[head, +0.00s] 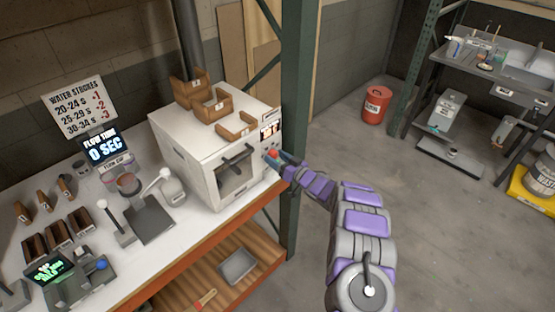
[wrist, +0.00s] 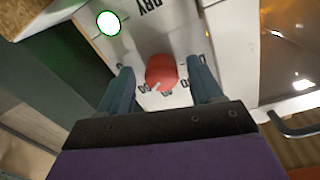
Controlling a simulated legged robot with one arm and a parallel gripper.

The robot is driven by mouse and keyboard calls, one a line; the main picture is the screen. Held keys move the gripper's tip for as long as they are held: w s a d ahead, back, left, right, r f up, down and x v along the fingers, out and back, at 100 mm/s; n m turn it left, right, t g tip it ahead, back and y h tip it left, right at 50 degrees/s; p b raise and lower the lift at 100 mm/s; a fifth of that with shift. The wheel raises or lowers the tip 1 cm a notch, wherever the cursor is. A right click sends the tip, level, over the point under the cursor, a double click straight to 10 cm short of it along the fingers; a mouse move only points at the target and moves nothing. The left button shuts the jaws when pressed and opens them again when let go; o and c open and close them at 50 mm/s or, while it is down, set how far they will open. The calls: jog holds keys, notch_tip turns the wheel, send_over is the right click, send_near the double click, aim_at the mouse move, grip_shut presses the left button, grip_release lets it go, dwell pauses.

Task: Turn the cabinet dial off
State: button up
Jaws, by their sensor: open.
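The cabinet (head: 205,150) is a white box with a dark-handled window door, standing on the bench at the left. Its red dial (wrist: 161,71) shows in the wrist view on the white front panel, with a pale pointer mark toward its lower left and printed numbers around it. My gripper (wrist: 160,88) is open, with one blue-grey finger on each side of the dial. I cannot tell whether the fingers touch it. In the head view my gripper (head: 275,158) is at the right end of the cabinet front, below the small display (head: 270,131), and the dial is partly hidden there.
A glowing white round light with a green rim (wrist: 109,22) is on the panel near the dial. The door handle (head: 236,154) is left of my gripper. A green rack post (head: 294,120) stands close behind my arm. Wooden trays (head: 191,88) sit on top of the cabinet.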

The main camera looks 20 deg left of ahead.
jog(key=shift+c, duration=0.2)
jog(key=c, duration=1)
